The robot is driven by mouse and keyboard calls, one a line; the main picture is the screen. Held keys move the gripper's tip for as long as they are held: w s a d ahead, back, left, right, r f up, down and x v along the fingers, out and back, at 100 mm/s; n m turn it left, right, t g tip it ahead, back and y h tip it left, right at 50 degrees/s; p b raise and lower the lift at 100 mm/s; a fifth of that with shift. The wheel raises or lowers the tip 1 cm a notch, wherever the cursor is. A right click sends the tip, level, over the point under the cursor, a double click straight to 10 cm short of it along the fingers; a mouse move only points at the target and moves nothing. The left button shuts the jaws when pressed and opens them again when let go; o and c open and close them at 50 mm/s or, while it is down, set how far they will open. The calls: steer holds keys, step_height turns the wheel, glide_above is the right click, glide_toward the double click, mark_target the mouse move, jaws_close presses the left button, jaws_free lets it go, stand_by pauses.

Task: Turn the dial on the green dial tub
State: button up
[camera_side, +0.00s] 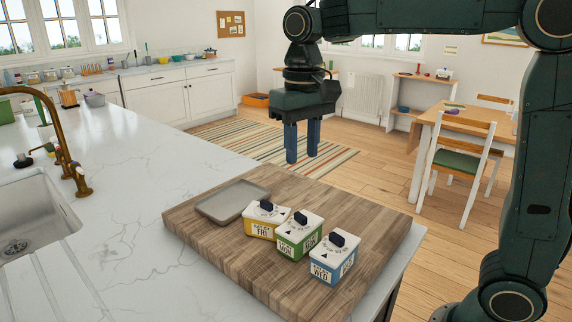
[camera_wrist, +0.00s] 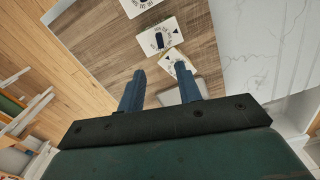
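The green dial tub (camera_side: 299,236) stands upright on the wooden board, between a yellow tub and a blue tub. It has a white lid with a dark dial knob (camera_side: 300,218) and a white front label. In the wrist view the middle white lid (camera_wrist: 147,42), with its dark knob and printed marks, fits this tub by its place in the row; the green sides are hidden from above. My gripper (camera_side: 302,158) is open and empty, high above and behind the tubs, touching nothing. Its two blue fingers also show in the wrist view (camera_wrist: 161,74), spread apart.
The yellow tub (camera_side: 258,229) and blue tub (camera_side: 331,270) stand close on either side. A grey tray (camera_side: 232,199) lies on the wooden board (camera_side: 208,236) left of them. The board rests on a marble counter (camera_side: 118,215) with a sink and brass tap (camera_side: 75,175).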

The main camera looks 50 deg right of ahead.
mark_target(301, 214)
step_height(301, 214, down, 14)
steer(key=shift+r, duration=0.15)
stand_by(0.7)
steer(key=shift+c, duration=0.2)
jaws_close()
